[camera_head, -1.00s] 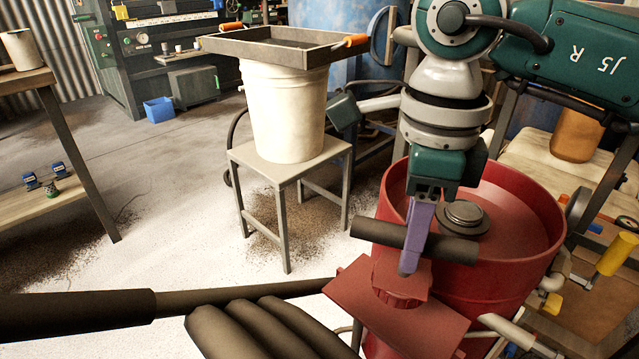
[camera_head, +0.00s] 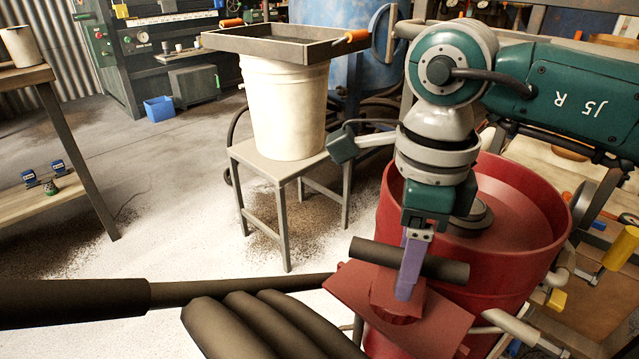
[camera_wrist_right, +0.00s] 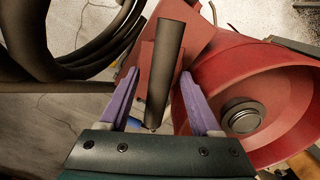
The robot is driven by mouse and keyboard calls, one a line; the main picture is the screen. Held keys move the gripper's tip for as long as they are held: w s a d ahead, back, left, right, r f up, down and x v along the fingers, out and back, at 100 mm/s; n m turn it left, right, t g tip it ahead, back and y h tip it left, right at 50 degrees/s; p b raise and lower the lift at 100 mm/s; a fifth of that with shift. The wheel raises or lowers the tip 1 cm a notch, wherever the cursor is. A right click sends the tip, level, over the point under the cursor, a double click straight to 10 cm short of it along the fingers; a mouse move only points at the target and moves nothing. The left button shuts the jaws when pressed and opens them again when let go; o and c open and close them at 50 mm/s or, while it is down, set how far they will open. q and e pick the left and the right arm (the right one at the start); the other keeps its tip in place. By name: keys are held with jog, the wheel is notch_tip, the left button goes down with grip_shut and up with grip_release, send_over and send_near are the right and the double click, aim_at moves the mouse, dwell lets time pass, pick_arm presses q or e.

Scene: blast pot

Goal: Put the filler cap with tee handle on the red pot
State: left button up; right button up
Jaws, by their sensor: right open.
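The filler cap has a dark cylindrical tee handle (camera_head: 443,267) above a red body (camera_head: 398,303). It is over a red plate (camera_head: 345,291) at the near side of the red pot (camera_head: 520,262); I cannot tell whether it touches the plate. My right gripper (camera_head: 406,290) is open, with its purple fingers straddling the handle. In the right wrist view, the handle (camera_wrist_right: 166,65) lies between the fingers (camera_wrist_right: 160,103), with gaps on both sides. A round grey fitting (camera_head: 468,220) sits in the pot's dished top, partly behind my arm. My left gripper is out of view.
Thick dark hoses (camera_head: 250,330) cross the lower left in front of the pot. A stool (camera_head: 275,168) holds a white bucket (camera_head: 285,110) with a tray (camera_head: 285,45) on top. A cluttered bench lies to the right. Open floor lies left of the stool.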

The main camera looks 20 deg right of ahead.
jog(key=shift+r+p, duration=0.3)
jog(key=shift+r, duration=0.2)
notch_tip(320, 180, up, 11)
jog(key=p, duration=0.2)
jog(key=shift+r, duration=0.2)
